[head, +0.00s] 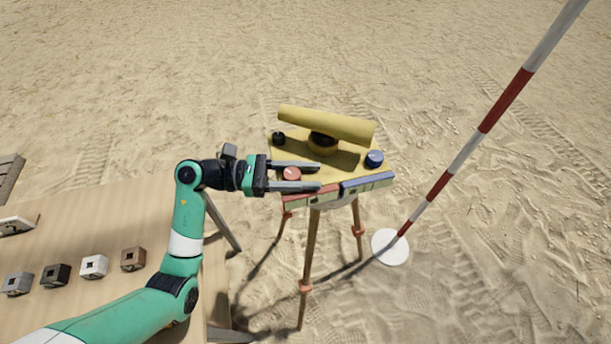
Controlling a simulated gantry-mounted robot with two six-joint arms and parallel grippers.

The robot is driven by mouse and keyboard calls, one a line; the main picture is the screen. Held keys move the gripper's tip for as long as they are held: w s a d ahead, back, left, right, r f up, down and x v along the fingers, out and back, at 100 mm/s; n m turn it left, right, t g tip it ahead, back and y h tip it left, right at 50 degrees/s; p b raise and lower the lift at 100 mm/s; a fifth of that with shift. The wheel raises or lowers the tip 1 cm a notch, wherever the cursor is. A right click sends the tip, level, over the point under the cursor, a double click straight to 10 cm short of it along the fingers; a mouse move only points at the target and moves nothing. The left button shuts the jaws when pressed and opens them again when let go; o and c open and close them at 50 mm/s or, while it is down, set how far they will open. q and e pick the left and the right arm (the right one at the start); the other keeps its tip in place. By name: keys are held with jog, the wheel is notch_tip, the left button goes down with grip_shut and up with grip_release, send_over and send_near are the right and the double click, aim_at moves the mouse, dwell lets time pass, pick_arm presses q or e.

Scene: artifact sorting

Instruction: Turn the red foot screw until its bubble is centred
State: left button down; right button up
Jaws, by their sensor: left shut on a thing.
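The yellow levelling instrument (325,124) stands on a tripod (311,250). The red foot screw (292,174) is at the left front corner of its plate. My left gripper (293,178) reaches in from the left, with one finger on each side of the red screw, shut on it. A red-framed bubble vial (310,196) and a blue-framed vial (367,184) run along the plate's front edge. The bubbles are too small to read. A blue foot screw (374,159) is at the right and a black one (278,138) at the back left. My right gripper is not in view.
A wooden table (100,225) at the left holds several small blocks (94,266). A red and white pole (465,150) leans up to the right from a white disc (390,247). Open sand lies around the tripod.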

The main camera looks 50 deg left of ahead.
pick_arm(q)
jog(key=shift+m+g+h+b, duration=0.45)
jog(key=shift+m+g+h, duration=0.15)
jog(key=shift+g, duration=0.1)
jog(key=shift+s+d, duration=0.1)
jog(key=shift+c, duration=2.2)
grip_release()
jog(key=v, duration=1.1)
jog(key=shift+s+a, duration=0.15)
jog(key=shift+a, duration=0.15)
